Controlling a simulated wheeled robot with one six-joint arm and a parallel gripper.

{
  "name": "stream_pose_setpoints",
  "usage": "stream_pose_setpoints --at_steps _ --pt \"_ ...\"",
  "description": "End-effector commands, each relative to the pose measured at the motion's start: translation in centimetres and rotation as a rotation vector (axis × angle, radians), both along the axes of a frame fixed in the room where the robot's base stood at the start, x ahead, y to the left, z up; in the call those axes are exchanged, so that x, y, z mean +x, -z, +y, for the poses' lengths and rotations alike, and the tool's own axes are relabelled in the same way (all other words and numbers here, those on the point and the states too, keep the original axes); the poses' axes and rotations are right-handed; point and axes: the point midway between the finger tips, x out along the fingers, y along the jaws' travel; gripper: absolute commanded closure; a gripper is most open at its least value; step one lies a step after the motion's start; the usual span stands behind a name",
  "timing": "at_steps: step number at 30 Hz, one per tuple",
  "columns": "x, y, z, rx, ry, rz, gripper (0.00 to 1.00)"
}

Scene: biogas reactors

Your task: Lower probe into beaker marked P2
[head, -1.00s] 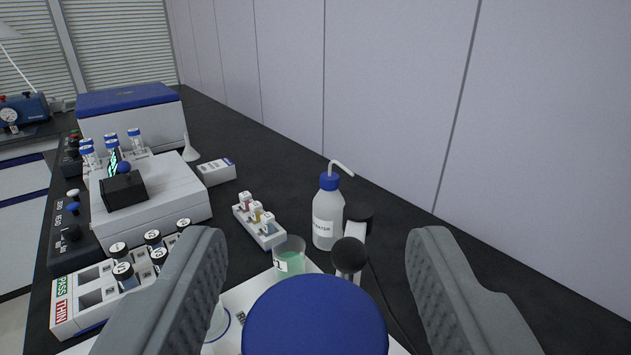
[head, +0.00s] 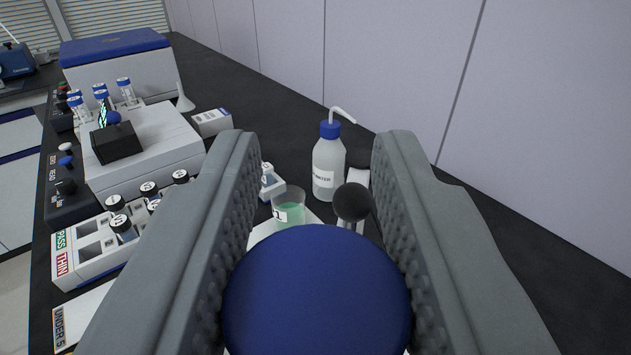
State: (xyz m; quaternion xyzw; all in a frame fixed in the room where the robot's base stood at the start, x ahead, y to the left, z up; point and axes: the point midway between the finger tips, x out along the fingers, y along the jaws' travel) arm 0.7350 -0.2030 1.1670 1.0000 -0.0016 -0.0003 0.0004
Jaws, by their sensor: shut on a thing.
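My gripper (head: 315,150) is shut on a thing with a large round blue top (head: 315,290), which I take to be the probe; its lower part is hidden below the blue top. A clear beaker (head: 289,207) with green liquid stands just beyond, left of centre. Its label is only partly visible and seems to end in 1. I cannot make out a beaker marked P2; the left finger and the blue top hide much of the near white mat (head: 262,234).
A black ball-topped stand (head: 352,202) and a wash bottle (head: 328,165) stand beyond the blue top. A vial rack (head: 85,265) and white instrument (head: 150,145) are at left. A pale wall (head: 540,100) closes the right; dark bench there is clear.

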Motion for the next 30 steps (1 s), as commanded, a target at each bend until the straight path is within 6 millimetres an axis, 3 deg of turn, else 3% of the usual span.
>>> stream_pose_setpoints --at_steps 9,12,23,24,27,30 --pt "0.0 6.2 0.0 0.004 -0.003 0.003 1.0" --pt "0.0 7.4 0.0 0.002 -0.002 0.001 1.0" --pt "0.0 8.2 0.0 0.002 0.0 0.004 1.0" --pt "0.0 8.2 0.0 0.002 0.0 0.005 0.61" --pt "0.0 8.1 0.0 0.002 0.0 0.004 0.47" --pt "0.0 8.0 0.0 0.002 -0.001 0.002 0.47"
